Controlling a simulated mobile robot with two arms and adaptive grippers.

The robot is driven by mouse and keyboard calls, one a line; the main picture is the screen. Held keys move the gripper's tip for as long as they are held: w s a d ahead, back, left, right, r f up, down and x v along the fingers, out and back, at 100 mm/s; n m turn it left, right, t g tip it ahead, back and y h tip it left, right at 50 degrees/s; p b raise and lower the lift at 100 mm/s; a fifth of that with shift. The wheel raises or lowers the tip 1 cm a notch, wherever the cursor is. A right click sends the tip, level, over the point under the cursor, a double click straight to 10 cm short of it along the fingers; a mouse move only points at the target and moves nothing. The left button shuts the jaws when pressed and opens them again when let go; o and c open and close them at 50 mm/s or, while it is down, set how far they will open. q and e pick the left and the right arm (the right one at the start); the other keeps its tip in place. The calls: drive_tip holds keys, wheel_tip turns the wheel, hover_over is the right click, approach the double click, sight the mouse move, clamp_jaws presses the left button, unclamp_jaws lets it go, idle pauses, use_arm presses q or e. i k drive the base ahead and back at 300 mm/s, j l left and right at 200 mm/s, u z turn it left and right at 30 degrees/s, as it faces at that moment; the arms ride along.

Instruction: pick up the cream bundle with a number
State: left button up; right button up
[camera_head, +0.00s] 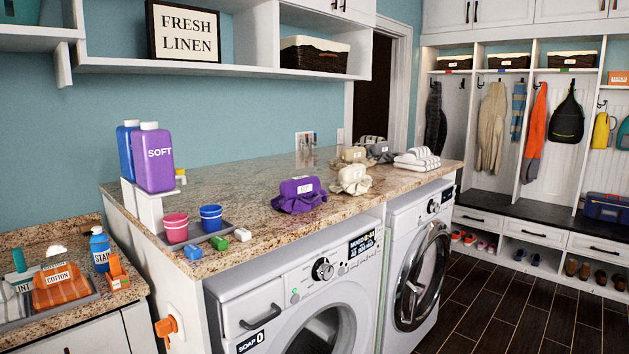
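A cream bundle (350,181) with a small white tag lies on the granite counter (240,178), near its front edge above the gap between the two machines. The tag's print is too small to read. A tan-beige bundle (354,155) with a tag lies just behind it. A purple bundle (299,198) with a white tag lies to the left. A grey bundle (381,152) and a striped bundle (371,141) lie farther back. Neither of my grippers is in view.
Folded striped towels (417,160) lie right of the bundles. Purple (154,160) and blue bottles stand on a riser at left, by a tray with pink and blue cups (211,218). Washer (300,300) and dryer (416,265) fill the front below. Dark floor (500,310) is open at right.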

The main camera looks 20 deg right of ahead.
sight(353, 180)
drive_tip(key=l+u, duration=0.3)
drive_tip(key=l, duration=0.3)
drive_tip(key=l+u, duration=0.35)
drive_tip(key=l, duration=0.3)
drive_tip(key=k+l+u, duration=0.15)
drive_tip(key=l+u, duration=0.15)
drive_tip(key=l, duration=0.3)
drive_tip(key=l+u, duration=0.4)
drive_tip(key=i+l+u, duration=0.1)
drive_tip(key=l+u, duration=0.5)
drive_tip(key=u, duration=0.15)
drive_tip(key=l+u, duration=0.65)
drive_tip(key=l, duration=0.45)
drive_tip(key=l+z, duration=0.1)
drive_tip(key=z, duration=0.65)
drive_tip(key=i+l+z, duration=0.1)
drive_tip(key=z, duration=0.25)
